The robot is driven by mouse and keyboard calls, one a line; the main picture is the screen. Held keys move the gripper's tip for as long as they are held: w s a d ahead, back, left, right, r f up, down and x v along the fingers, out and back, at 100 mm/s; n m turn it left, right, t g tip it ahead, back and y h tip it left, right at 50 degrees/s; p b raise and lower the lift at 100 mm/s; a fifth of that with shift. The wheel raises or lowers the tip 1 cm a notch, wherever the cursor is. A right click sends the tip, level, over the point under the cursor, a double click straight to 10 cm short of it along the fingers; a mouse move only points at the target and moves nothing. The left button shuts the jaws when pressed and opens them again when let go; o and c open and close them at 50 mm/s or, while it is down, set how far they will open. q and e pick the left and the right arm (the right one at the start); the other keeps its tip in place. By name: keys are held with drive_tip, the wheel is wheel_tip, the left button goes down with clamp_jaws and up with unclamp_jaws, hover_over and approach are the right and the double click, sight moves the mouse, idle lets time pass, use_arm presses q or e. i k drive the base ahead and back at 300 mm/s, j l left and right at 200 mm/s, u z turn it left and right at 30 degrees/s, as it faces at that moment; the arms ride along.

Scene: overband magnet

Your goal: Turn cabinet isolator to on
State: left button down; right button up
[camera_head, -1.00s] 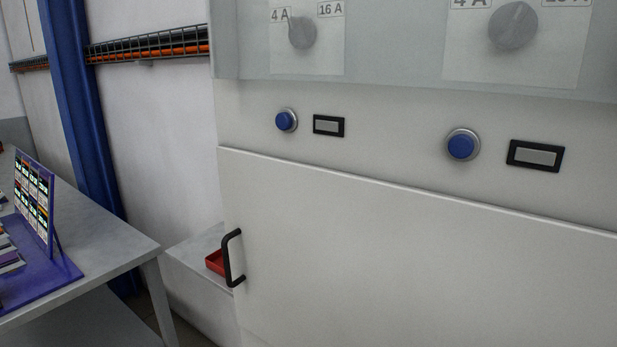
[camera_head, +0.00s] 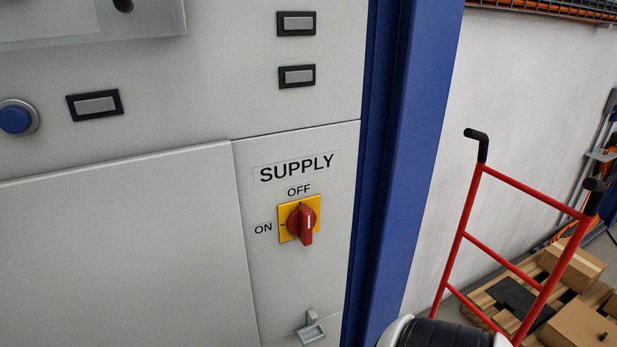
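The cabinet isolator (camera_head: 305,224) is a red rotary handle on a yellow square plate (camera_head: 287,210), under the label SUPPLY on the grey cabinet front. OFF is printed above the plate and ON to its left. The red handle stands upright, its white mark along the vertical, in line with OFF. Neither gripper shows in the view. A black and white rounded part at the bottom edge looks like my own arm; no fingers show on it.
A small metal latch (camera_head: 312,328) sits below the isolator. A blue column (camera_head: 400,150) stands right of the cabinet. A red hand truck (camera_head: 463,232) with black grips stands further right, before cardboard boxes (camera_head: 572,268) on a pallet. The cabinet front before the isolator is clear.

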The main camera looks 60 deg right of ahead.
sight(301, 222)
drive_tip(key=k+z, duration=0.2)
drive_tip(key=z, duration=1.35)
